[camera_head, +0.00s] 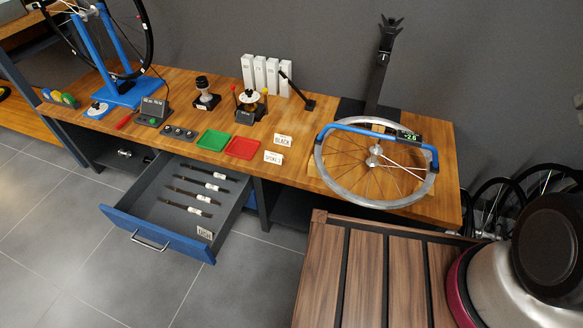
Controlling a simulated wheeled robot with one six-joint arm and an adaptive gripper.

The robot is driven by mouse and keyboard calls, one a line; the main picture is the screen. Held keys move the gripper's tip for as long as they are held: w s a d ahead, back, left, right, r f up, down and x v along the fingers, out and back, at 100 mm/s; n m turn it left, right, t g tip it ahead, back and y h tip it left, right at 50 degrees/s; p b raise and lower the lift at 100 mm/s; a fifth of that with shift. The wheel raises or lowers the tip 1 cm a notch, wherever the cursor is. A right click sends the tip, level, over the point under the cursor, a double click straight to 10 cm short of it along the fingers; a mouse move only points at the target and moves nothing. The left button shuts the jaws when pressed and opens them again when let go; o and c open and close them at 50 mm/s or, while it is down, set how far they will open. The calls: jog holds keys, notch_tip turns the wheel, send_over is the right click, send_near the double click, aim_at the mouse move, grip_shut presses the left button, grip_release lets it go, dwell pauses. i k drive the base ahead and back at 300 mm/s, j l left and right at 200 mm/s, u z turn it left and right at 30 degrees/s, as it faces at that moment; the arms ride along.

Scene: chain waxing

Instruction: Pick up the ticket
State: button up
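Several small white cards with dark print could be the ticket, and I cannot tell which one is meant. One card reading something like "BLACK" (283,140) stands on the wooden bench, right of the red tray. A second card (273,157) stands just in front of it, near the bench's front edge; its print is hard to read. A third card (205,233) is at the front right corner inside the open drawer (151,247). My gripper is not in view. Part of my own arm seems to fill the lower right corner.
The wooden bench (310,122) carries a green tray (213,140), a red tray (242,148), a spoked wheel (328,178) with a blue gauge, and a tall black stand (378,75). The drawer juts out with several dark sticks. A slatted wooden table (325,262) stands in front.

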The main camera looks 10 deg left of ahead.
aim_at(205, 233)
jog(key=u, duration=1.8)
jog(key=i+l+u, duration=0.2)
jog(key=l, duration=0.2)
jog(key=l+u, duration=0.2)
jog(key=l, duration=0.2)
